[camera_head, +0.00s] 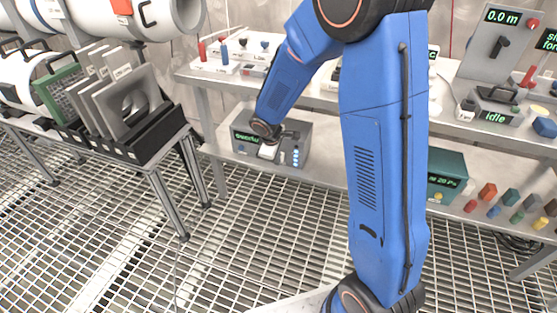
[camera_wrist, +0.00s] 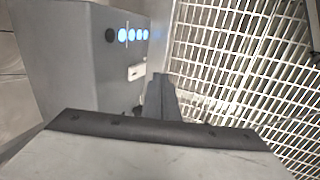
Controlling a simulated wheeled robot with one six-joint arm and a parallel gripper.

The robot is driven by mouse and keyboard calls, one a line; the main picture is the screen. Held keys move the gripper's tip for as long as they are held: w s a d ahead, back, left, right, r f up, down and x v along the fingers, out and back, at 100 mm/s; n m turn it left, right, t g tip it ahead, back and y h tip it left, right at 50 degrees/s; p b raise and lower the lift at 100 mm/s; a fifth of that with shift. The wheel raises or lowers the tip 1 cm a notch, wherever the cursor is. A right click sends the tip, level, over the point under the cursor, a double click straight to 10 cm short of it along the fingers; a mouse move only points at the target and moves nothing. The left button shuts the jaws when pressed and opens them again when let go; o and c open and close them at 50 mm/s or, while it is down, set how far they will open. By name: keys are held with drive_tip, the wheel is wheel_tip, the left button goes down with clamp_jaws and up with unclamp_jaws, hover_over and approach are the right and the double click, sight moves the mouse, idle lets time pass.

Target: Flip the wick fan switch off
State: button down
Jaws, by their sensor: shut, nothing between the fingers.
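The grey box (camera_head: 305,132) with a green display stands on the lower shelf. A column of blue lights (camera_head: 295,157) is on its front, right of my wrist. In the wrist view the box (camera_wrist: 70,60) fills the left side, with the row of blue lights (camera_wrist: 132,35) and a dark round knob beside them. A small pale plate (camera_wrist: 137,72), which looks like the switch, sits below the lights. My gripper (camera_wrist: 160,78) is shut and empty, its tips close beside the plate; contact cannot be told. The switch's position is not clear. In the head view my wrist partly hides the box front.
A teal box (camera_head: 447,172) and several coloured blocks (camera_head: 487,191) lie farther right on the lower shelf. Instruments crowd the upper shelf (camera_head: 225,75) above my wrist. A rack of plates (camera_head: 125,105) stands at left. The grating floor (camera_head: 250,235) in front is open.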

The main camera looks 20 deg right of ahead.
drive_tip(key=v, duration=1)
drive_tip(key=shift+s+a, duration=0.2)
drive_tip(key=shift+s, duration=0.15)
drive_tip(key=shift+s+a+f, duration=0.1)
drive_tip(key=shift+a+f, duration=0.1)
drive_tip(key=shift+f, duration=0.45)
drive_tip(key=shift+w+d+f, duration=0.7)
drive_tip(key=shift+w+f, duration=0.25)
drive_tip(key=shift+f, duration=0.7)
drive_tip(key=shift+w+d+f, duration=0.7)
drive_tip(key=shift+w+f, duration=0.25)
drive_tip(key=shift+f, duration=0.75)
drive_tip(key=shift+w+d+f, duration=0.7)
drive_tip(key=shift+w+f, duration=0.25)
drive_tip(key=shift+f, duration=0.7)
